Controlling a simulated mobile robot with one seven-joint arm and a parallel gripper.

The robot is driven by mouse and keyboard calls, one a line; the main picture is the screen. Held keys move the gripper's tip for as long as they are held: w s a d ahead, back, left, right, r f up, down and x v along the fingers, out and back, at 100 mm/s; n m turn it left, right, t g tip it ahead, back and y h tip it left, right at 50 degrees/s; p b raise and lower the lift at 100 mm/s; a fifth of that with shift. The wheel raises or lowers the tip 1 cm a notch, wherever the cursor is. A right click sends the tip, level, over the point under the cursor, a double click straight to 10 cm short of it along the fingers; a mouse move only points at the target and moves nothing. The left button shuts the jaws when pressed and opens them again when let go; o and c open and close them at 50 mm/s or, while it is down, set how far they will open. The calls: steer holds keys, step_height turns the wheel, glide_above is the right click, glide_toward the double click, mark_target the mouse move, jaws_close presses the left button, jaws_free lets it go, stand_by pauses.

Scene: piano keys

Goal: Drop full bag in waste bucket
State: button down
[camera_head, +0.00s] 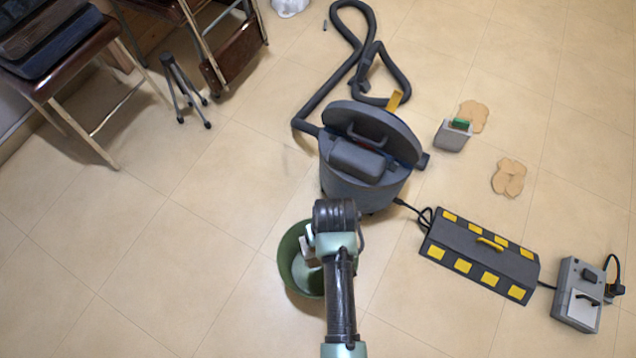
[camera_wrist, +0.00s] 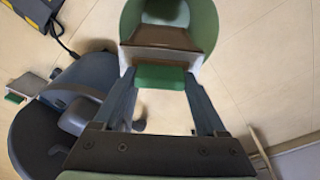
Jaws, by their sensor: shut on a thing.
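My gripper (camera_wrist: 160,80) is shut on the full bag (camera_wrist: 165,38), which has a brown face, pale sides and a green block between the fingers. The green waste bucket (camera_wrist: 206,28) is beyond the bag in the wrist view, and the bag hides part of its opening. In the head view, the bucket (camera_head: 286,272) stands on the floor, partly covered by my arm. My gripper (camera_head: 309,242) is over the bucket there, with only a small pale part of it or the bag showing. The bag's exact height above the rim cannot be told.
A grey vacuum cleaner (camera_head: 365,170) with a hose stands just behind the bucket. A black and yellow case (camera_head: 480,253) and a grey device (camera_head: 578,295) lie to the right. A small grey box with a green top (camera_head: 453,136) is farther back. Floor left of the bucket is clear.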

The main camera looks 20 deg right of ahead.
jaws_free()
step_height(320, 180, up, 13)
steer(key=s+p, duration=0.1)
steer(key=p, duration=0.5)
steer(key=shift+s+p, duration=0.3)
steer(key=shift+p, duration=0.1)
steer(key=shift+w+a, duration=0.1)
